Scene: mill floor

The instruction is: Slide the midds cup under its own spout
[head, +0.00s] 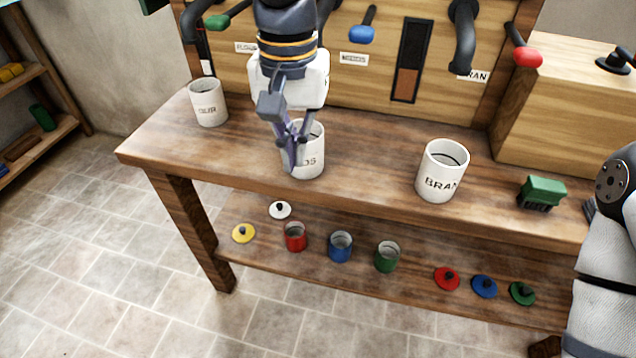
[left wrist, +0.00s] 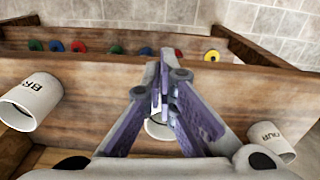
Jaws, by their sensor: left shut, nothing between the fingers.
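The midds cup (head: 311,160) is white with dark lettering, of which only the end shows. It stands upright near the front edge of the bench, and in the left wrist view it is mostly hidden behind the fingers. My left gripper (head: 292,166) is shut and empty, pointing down at the cup's left front side; I cannot tell if it touches. It also shows in the left wrist view (left wrist: 160,98). The middle label plate (head: 353,59) is on the board behind. The middle spout is mostly hidden by my arm. My right arm shows at the right edge, its gripper out of sight.
The bran cup (head: 441,171) stands to the right, another white cup (head: 208,103) at the back left. A green brush (head: 542,192) lies at the right. The bran spout (head: 463,40) hangs from the board. The lower shelf (head: 340,278) holds small coloured cups and lids.

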